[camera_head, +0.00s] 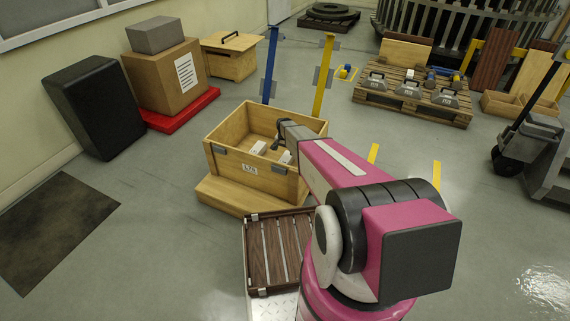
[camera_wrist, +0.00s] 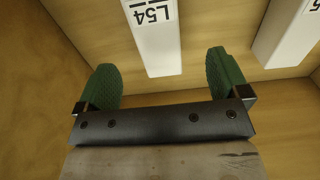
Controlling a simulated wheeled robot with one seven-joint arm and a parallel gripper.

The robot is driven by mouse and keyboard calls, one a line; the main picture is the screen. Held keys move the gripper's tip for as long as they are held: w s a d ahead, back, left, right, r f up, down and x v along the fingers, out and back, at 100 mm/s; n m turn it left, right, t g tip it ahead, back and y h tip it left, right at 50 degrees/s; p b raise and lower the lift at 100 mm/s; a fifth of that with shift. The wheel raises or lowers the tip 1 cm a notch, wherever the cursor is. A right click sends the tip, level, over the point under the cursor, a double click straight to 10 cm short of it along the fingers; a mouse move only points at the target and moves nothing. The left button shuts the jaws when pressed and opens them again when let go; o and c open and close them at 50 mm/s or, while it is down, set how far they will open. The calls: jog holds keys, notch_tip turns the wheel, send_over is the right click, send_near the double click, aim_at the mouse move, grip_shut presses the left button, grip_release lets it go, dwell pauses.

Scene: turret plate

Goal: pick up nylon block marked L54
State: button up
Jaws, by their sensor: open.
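The nylon block marked L54 (camera_wrist: 155,45) is a white bar with a black-on-white label, seen upside down in the wrist view. It lies inside the wooden crate (camera_head: 240,176), whose front label appears to read L78. My gripper (camera_wrist: 170,85) is open, with green-padded fingers. The near end of the block reaches between the fingertips, apart from both pads in the picture. In the head view my gripper (camera_head: 283,140) is over the crate's inside. A white block (camera_head: 258,148) shows in the crate there; its marking is too small to read.
A second white block (camera_wrist: 286,35) with a partly cut-off label lies to the right in the wrist view. Crate walls close in on the left side. A slatted wooden tray (camera_head: 272,250) is in front of the crate. Blue and yellow posts (camera_head: 323,80) stand behind it.

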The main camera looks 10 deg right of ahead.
aim_at(284, 158)
notch_tip(284, 158, down, 6)
jog(key=shift+w+r, duration=0.1)
jog(key=shift+w, duration=0.05)
jog(key=shift+d+f, duration=0.2)
jog(key=shift+f, duration=1.15)
jog(key=shift+d+f, duration=0.15)
jog(key=shift+f, duration=1.15)
jog(key=c, duration=1.3)
